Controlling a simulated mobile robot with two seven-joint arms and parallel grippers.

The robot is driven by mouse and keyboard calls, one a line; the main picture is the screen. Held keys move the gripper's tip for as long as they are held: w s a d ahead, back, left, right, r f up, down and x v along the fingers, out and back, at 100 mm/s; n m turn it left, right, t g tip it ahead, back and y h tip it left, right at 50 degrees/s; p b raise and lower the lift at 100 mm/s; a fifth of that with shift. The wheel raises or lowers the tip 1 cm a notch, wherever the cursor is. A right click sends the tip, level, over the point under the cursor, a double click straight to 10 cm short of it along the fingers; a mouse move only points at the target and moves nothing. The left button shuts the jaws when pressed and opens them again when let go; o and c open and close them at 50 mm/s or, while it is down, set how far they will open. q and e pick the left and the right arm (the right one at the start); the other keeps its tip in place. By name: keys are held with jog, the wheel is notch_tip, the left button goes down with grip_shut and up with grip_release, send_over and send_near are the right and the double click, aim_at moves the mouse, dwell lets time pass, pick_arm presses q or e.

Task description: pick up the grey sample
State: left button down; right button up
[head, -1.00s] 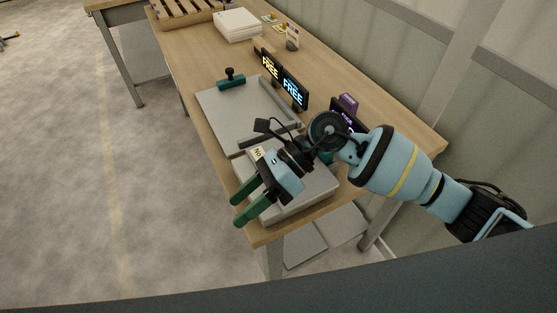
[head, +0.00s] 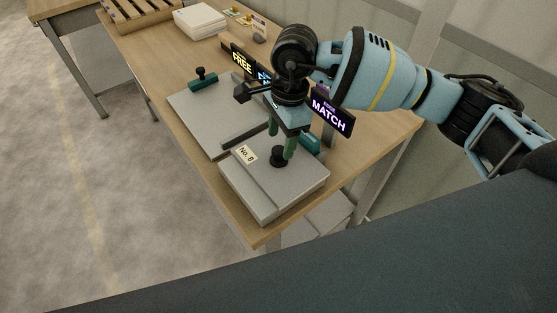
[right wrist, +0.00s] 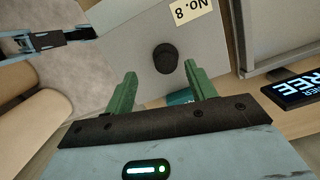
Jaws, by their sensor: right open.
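A light grey flat block (head: 290,190) with a "No. 8" label (head: 247,153) lies at the near end of the table. A dark round knob (head: 279,157) stands on it; I cannot tell which part counts as the grey sample. My right gripper (head: 281,139) points down just above the knob, open and empty. In the right wrist view the knob (right wrist: 165,58) shows beyond and between the two green fingers of the gripper (right wrist: 161,78), apart from both. My left gripper is not in the head view.
Signs reading "FREE" (head: 242,61) and "MATCH" (head: 330,108) stand along the back. A white box (head: 200,21) and a wooden rack (head: 150,12) are at the far end.

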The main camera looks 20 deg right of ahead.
aim_at(279, 149)
jog(key=shift+w+a+f, duration=0.1)
jog(key=shift+w+f, duration=0.1)
jog(key=shift+f, duration=0.95)
jog(key=shift+w+f, duration=0.15)
jog(key=shift+f, duration=1.6)
jog(key=shift+c, duration=0.3)
grip_shut()
